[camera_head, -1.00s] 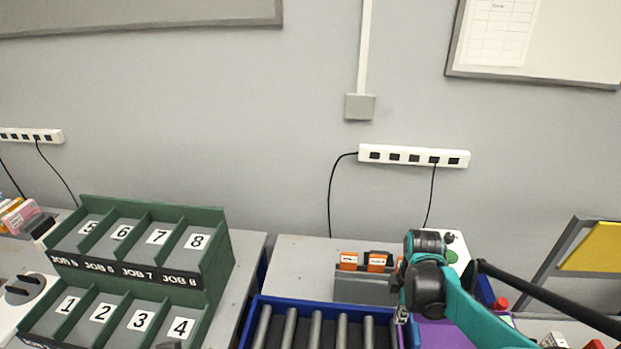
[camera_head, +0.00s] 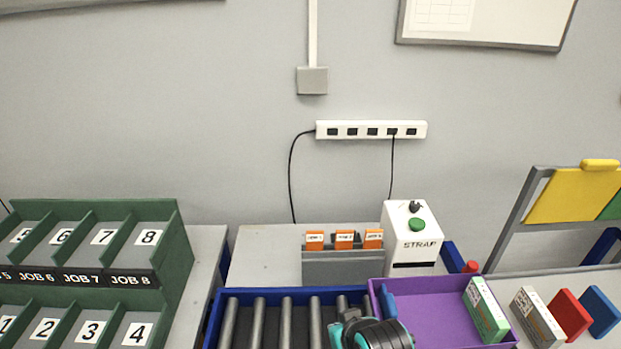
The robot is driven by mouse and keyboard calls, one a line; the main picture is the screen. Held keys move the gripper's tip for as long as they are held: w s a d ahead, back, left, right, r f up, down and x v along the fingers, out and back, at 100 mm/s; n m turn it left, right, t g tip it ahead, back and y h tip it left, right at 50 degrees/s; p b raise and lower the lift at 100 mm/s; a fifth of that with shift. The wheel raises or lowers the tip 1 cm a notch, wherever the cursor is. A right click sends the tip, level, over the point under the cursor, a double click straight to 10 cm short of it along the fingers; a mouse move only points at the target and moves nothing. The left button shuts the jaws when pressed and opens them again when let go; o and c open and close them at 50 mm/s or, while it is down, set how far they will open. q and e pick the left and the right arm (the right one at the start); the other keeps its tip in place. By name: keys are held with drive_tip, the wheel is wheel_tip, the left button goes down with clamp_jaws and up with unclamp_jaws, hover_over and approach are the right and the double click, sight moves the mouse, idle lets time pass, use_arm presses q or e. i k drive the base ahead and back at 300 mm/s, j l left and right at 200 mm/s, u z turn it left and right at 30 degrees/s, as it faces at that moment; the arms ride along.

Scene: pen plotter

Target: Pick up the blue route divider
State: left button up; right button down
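A blue upright plate (camera_head: 600,311), which looks like the blue route divider, stands at the far right beside a red plate (camera_head: 570,314). A teal and black part of my arm shows at the bottom centre, over the roller bed, well left of the blue plate. My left gripper is not in view.
A green sorting rack (camera_head: 185,255) stands at left. The blue-framed roller bed (camera_head: 287,320) is at front centre. Behind are a grey holder with orange tabs (camera_head: 342,265) and the white STRAP box (camera_head: 412,235). Boxes (camera_head: 485,310) (camera_head: 537,318) stand at right, before a yellow-panelled stand (camera_head: 570,195).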

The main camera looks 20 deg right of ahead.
sight(604, 316)
drive_tip(key=k+j+z, duration=0.1)
drive_tip(key=z, duration=2.4)
drive_tip(key=u, duration=0.2)
drive_tip(key=i+l+u, duration=0.2)
drive_tip(key=u, duration=0.2)
drive_tip(key=i+l+u, duration=0.15)
drive_tip(key=l+u, duration=0.3)
drive_tip(key=i+l+u, duration=0.1)
drive_tip(key=l, duration=0.3)
drive_tip(key=i+l, duration=0.2)
drive_tip(key=l, duration=0.25)
drive_tip(key=i+l+u, duration=0.15)
drive_tip(key=l, duration=0.3)
drive_tip(key=i+l, duration=0.1)
drive_tip(key=l, duration=0.35)
drive_tip(key=i+l+u, duration=0.15)
drive_tip(key=l, duration=0.25)
drive_tip(key=i+l, duration=0.1)
drive_tip(key=l, duration=0.95)
drive_tip(key=i, duration=0.05)
